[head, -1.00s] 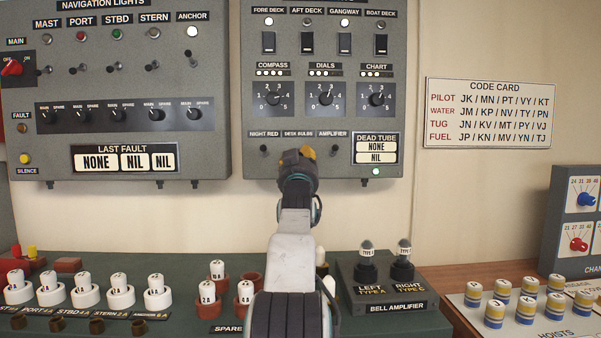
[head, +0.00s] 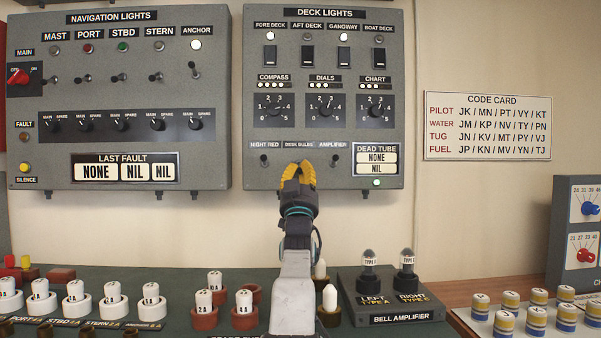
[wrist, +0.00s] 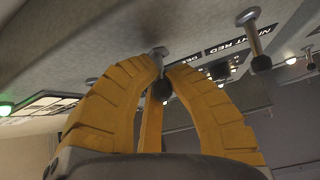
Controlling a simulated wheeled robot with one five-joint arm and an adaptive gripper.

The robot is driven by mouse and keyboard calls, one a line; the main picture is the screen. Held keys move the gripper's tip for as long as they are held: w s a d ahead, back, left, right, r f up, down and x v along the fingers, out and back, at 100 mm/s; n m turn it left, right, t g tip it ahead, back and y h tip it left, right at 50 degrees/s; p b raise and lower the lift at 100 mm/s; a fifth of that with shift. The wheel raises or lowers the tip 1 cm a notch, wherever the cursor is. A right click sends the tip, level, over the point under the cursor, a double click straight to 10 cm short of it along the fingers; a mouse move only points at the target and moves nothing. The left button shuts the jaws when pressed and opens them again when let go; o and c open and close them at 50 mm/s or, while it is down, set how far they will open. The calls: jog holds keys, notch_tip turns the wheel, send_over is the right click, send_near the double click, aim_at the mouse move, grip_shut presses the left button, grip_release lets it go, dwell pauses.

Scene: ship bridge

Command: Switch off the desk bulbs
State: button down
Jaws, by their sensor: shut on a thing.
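The desk bulbs switch is a small metal lever with a dark tip, under the DESK BULBS label (head: 299,145) low on the deck lights panel (head: 330,184). In the head view my gripper (head: 299,166) hides this lever. In the wrist view the lever (wrist: 158,52) stands between the yellow fingers of my gripper (wrist: 163,78), which are closed around its dark tip. Whether the lever is up or down cannot be told. The night red lever (head: 263,161) is to its left and the amplifier lever (head: 335,161) to its right, both free.
The navigation lights panel (head: 120,135) hangs at the left. Below on the green console are white-topped plugs (head: 204,299) and the bell amplifier (head: 400,318) with two tubes. A code card (head: 487,126) is on the wall at right. A green lamp (head: 377,183) shows at the panel's lower right.

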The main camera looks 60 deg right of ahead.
jog(key=c, duration=1.2)
grip_release()
jog(key=shift+r, duration=0.1)
